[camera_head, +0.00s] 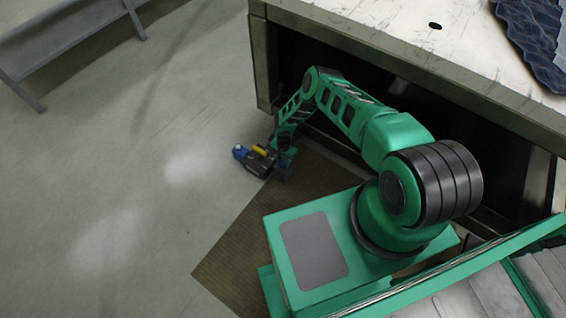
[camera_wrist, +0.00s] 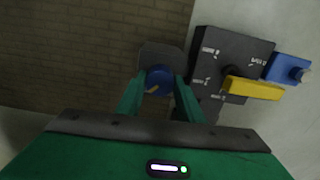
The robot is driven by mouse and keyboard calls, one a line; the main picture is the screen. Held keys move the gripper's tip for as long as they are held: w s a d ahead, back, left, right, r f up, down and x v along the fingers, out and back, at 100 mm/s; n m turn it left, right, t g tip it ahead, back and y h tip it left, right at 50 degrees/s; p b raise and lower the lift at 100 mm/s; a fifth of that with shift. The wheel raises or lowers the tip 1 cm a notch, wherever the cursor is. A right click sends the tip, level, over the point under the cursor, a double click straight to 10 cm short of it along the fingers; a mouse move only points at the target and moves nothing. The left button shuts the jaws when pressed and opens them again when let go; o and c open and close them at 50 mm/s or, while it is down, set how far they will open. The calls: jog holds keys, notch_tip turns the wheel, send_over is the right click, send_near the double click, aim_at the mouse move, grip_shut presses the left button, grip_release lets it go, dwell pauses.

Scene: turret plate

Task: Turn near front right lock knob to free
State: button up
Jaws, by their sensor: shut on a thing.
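In the wrist view a round blue knob (camera_wrist: 161,76) with a small pale yellowish mark on its lower side sits on a dark grey rounded mount (camera_wrist: 160,53). My gripper (camera_wrist: 160,86) is shut on this knob, with one green finger on each side of it. Beside it is a black box (camera_wrist: 228,55) with white markings, a yellow bar (camera_wrist: 254,89) and a blue block (camera_wrist: 287,68) at its right. In the head view my gripper (camera_head: 284,162) is low by the black box (camera_head: 259,167); the knob cannot be made out there. The markings are too small to read.
A brown mat (camera_head: 235,250) lies on the floor. The concrete floor (camera_head: 120,180) to the left is clear. A grey bench (camera_head: 60,45) stands at the upper left.

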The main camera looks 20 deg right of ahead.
jog(key=shift+s+a+m, duration=0.1)
jog(key=shift+m, duration=0.2)
jog(key=o, duration=1.1)
jog(key=shift+r, duration=0.1)
